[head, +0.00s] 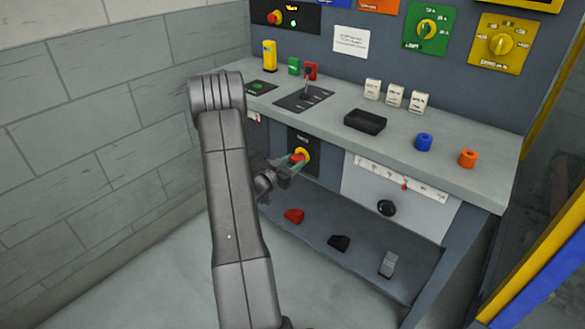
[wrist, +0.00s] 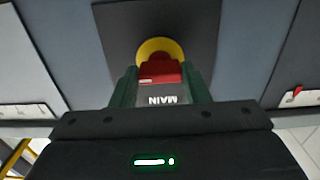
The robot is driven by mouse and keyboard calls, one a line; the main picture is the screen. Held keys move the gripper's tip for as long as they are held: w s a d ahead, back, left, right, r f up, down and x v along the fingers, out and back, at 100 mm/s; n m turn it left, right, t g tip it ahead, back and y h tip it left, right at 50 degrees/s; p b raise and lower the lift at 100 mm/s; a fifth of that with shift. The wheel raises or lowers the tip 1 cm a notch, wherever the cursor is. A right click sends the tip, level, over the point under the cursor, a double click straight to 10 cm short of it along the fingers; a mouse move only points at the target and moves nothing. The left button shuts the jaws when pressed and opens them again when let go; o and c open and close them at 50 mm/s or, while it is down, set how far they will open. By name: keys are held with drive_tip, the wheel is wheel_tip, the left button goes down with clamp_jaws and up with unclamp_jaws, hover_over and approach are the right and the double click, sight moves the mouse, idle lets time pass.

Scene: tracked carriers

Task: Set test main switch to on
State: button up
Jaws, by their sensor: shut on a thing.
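The main switch is a red handle on a yellow disc (head: 304,154), set in a black plate on the front of the bench, below the worktop. In the wrist view the red handle (wrist: 160,70) stands before the yellow disc (wrist: 148,48), and the plate bears the word MAIN, upside down. My gripper (head: 292,160) reaches it from the left and front. In the wrist view my gripper (wrist: 160,88) has its green fingers on both sides of the red handle, shut on it. The handle's exact angle and any on or off marks cannot be read.
The worktop (head: 450,178) above holds a lever plate (head: 303,98), a black tray (head: 365,121), and blue (head: 424,142) and orange (head: 467,158) pieces. A lower shelf (head: 365,258) holds red, black and grey items. A wall stands at left.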

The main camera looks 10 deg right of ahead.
idle(0.3)
drive_tip(key=o, duration=1)
drive_tip(key=shift+a, duration=0.1)
drive_tip(key=v, duration=1.3)
drive_tip(key=shift+s+a, duration=0.2)
drive_tip(key=shift+s, duration=0.05)
drive_tip(key=x, duration=1.4)
drive_tip(key=shift+a+p, duration=0.1)
drive_tip(key=shift+p, duration=0.55)
